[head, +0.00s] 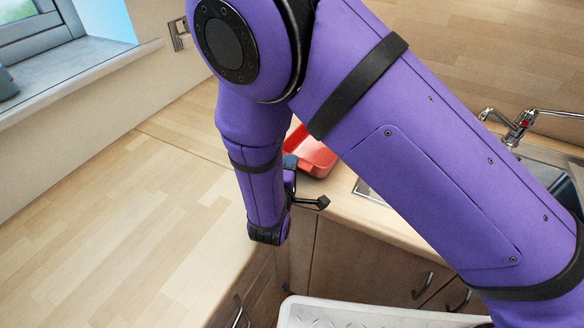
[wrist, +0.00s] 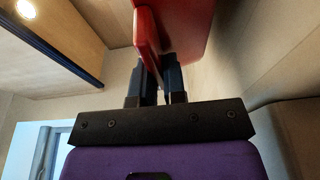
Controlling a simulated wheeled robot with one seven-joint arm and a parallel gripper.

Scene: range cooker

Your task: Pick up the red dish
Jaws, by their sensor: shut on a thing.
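The red dish (head: 314,157) shows in the head view between my forearm and upper arm, over the wooden counter by the sink; my arm hides part of it. In the wrist view the red dish (wrist: 186,28) is at the top centre, with one wall running down between the fingers. My gripper (wrist: 157,65) is shut on that wall, its dark fingers on either side. In the head view my gripper is mostly hidden behind my arm. I cannot tell whether the dish touches the counter.
The wooden counter (head: 110,225) is clear on the left, below the window (head: 35,25). A sink (head: 552,172) with a tap (head: 520,122) is at the right. Cabinet doors (head: 365,265) with handles are below the counter.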

